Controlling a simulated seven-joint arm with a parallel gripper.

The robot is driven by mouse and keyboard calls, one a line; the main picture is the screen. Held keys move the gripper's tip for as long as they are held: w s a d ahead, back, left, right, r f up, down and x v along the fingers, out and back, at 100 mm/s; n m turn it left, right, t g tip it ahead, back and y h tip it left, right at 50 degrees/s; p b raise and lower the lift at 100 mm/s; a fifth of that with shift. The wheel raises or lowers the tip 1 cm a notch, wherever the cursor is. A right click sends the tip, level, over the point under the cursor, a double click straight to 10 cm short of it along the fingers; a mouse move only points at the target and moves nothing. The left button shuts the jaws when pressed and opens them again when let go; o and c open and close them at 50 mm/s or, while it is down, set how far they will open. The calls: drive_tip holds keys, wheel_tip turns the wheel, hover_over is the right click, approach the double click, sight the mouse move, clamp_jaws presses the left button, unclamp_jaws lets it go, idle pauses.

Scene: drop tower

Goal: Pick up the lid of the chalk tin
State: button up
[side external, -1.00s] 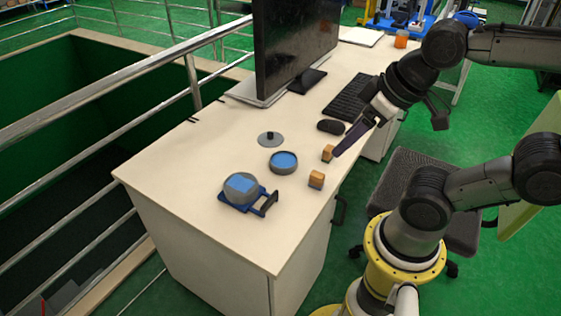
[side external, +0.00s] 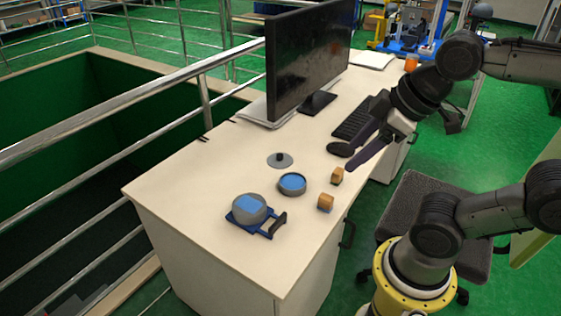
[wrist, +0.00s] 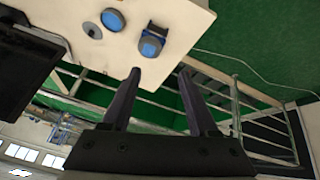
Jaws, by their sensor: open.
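A flat grey round lid (side external: 280,160) with a dark knob lies on the desk in the side view. It also shows near the desk edge in the wrist view (wrist: 91,30). Beside it stands a low, round, grey open tin (side external: 292,184) with a blue inside, also in the wrist view (wrist: 112,19). I cannot tell from markings which is the chalk tin. My gripper (side external: 352,164) is open and empty, above the desk to the right of the lid and tin. Its two fingers (wrist: 159,73) show spread apart in the wrist view.
A grey and blue round container (side external: 249,208) sits on a blue handled holder (side external: 267,232) at the front. Two small wooden blocks (side external: 337,175) (side external: 326,202) stand near the right edge. A mouse (side external: 340,149), keyboard (side external: 356,120) and monitor (side external: 308,62) are behind.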

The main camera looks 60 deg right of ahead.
drive_tip(key=w+d+r+n, duration=0.3)
drive_tip(key=w+r+n, duration=0.5)
drive_tip(key=w, duration=0.6)
drive_tip(key=n+g, duration=0.2)
drive_tip(key=g, duration=0.4)
hover_over(280, 153)
wheel_tip(280, 153, down, 27)
drive_tip(key=f, duration=0.7)
drive_tip(key=shift+s+a+f, duration=0.1)
drive_tip(key=shift+s+a, duration=0.2)
drive_tip(key=shift+a, duration=0.05)
drive_tip(key=shift+w+d+f, duration=0.1)
drive_tip(key=shift+d+f, duration=0.05)
drive_tip(key=shift+f, duration=1.45)
drive_tip(key=shift+w+d+f, duration=0.1)
drive_tip(key=shift+d+f, duration=0.05)
drive_tip(key=shift+f, duration=1.4)
